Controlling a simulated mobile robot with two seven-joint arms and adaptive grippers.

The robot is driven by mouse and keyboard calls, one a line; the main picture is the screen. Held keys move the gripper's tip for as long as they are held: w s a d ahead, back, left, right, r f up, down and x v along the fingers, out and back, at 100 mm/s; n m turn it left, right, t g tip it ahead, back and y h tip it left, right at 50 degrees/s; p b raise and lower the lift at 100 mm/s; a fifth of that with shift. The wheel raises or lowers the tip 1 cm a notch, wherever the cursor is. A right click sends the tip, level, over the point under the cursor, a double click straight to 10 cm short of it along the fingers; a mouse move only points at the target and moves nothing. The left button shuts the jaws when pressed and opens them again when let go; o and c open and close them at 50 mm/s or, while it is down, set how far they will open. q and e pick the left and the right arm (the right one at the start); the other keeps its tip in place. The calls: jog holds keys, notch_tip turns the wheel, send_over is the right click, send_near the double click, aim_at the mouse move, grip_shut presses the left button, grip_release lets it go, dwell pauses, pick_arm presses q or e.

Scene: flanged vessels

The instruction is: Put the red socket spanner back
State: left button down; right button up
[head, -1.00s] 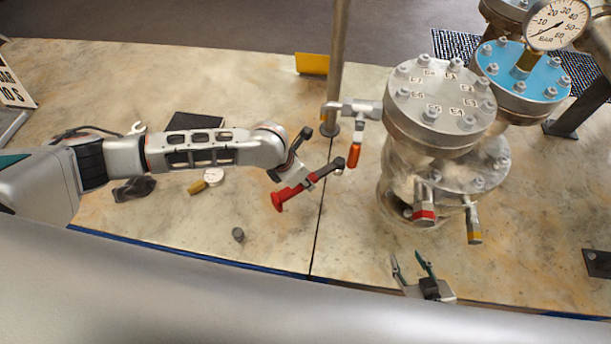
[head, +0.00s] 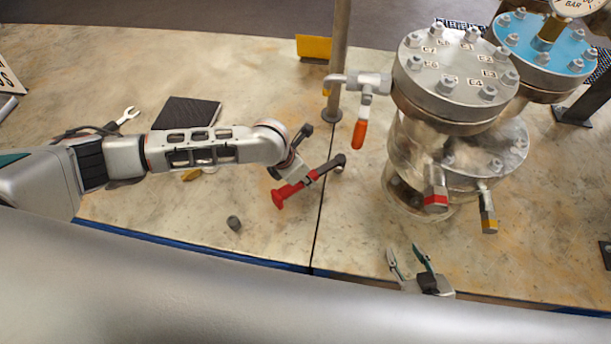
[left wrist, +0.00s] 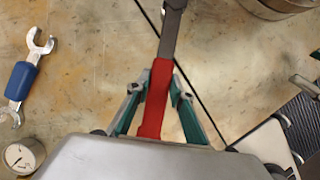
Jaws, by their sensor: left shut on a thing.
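The red socket spanner (head: 291,189) is in my left gripper (head: 304,176), held above the bench near the seam. It has a red handle and a dark shaft pointing up and right, toward the vessels. In the left wrist view the red handle (left wrist: 156,97) lies between the green-sided fingers of my left gripper (left wrist: 155,88), which are closed on it. The shaft's far end is cut off there. My right gripper (head: 409,262) is at the front edge, empty, with its fingers apart. No clear storage place for the spanner is seen.
Flanged vessels (head: 455,78) stand on the right, with an orange-handled valve (head: 359,134) and a grey post (head: 339,60) beside them. A black mat (head: 186,112), a small dark cylinder (head: 234,223) and an open-ended spanner (head: 127,115) lie left. A blue-handled spanner (left wrist: 20,80) and gauge (left wrist: 22,156) show too.

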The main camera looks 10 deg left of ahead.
pick_arm(q)
jog(key=shift+f, duration=0.35)
dwell(0.3)
jog(key=c, duration=1.7)
grip_release()
jog(key=v, duration=1.2)
